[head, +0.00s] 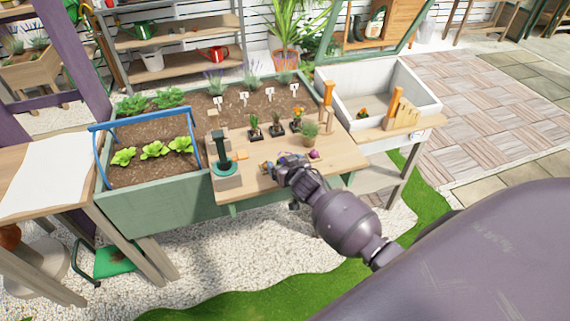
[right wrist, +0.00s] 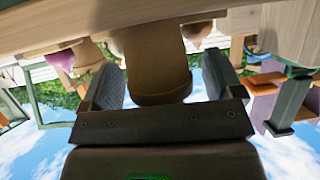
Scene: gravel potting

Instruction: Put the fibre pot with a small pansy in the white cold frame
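The white cold frame (head: 425,103) stands at the right end of the potting bench, open at the top. A pot with an orange flower (head: 362,113) is inside it. My right gripper (head: 270,167) is low over the front of the bench. In the right wrist view, upside down, a brown pot (right wrist: 158,65) sits between the two open fingers (right wrist: 165,85), with a narrow gap on each side. It looks like the fibre pot, but its plant is not clear; my gripper mostly hides it in the head view. My left gripper is not in view.
Several small potted plants (head: 277,126) and a bushy pot (head: 310,131) stand behind my gripper. A purple bulb-like thing (head: 314,154) lies to its right. A dark green tool (head: 221,150) stands at the bench's left. Wooden-handled tools (head: 394,103) rise before the cold frame.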

